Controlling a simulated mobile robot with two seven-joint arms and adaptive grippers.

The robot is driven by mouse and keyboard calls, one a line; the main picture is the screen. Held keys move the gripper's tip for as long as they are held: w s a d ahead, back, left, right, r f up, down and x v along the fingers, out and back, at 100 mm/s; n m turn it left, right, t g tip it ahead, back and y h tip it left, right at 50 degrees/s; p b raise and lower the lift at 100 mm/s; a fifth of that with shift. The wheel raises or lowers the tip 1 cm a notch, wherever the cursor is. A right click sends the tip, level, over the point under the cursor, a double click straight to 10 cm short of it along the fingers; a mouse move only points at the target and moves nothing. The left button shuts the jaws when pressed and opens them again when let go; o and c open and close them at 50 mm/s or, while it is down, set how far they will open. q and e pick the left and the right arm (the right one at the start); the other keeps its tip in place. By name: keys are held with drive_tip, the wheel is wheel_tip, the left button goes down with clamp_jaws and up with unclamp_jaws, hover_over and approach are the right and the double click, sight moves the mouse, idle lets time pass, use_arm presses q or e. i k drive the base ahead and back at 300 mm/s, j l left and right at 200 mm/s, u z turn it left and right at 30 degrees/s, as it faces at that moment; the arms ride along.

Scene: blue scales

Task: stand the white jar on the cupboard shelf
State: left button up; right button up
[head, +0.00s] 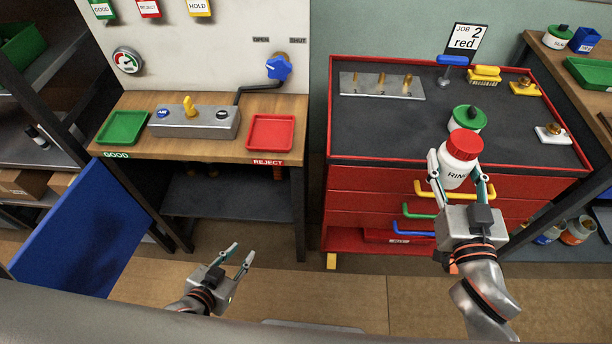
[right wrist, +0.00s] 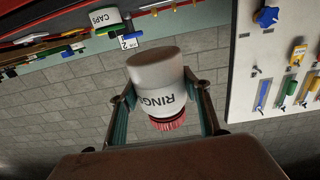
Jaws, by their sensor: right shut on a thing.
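The white jar (head: 459,170), with a red lid and a label starting "RING", is held upright by my right gripper (head: 461,172) in front of the red drawer cabinet. The right fingers close on both sides of the jar, which also shows in the right wrist view (right wrist: 158,82). My left gripper (head: 240,255) is open and empty, low over the floor. A cupboard is not clearly identifiable; a blue panel (head: 85,230), possibly its door, stands at the left beside dark shelves (head: 75,150) with boxes. How that panel joins the shelves is unclear.
The red cabinet (head: 345,150) has a green-lidded white jar (head: 467,119), a peg plate (head: 382,86) and brushes on top. The workbench (head: 205,147) holds a green tray (head: 123,127), a red tray (head: 270,132) and a grey box (head: 195,121). The floor between is clear.

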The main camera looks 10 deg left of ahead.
sight(228, 201)
drive_tip(key=k+u, duration=0.25)
drive_tip(key=k, duration=0.4)
drive_tip(key=u, duration=0.95)
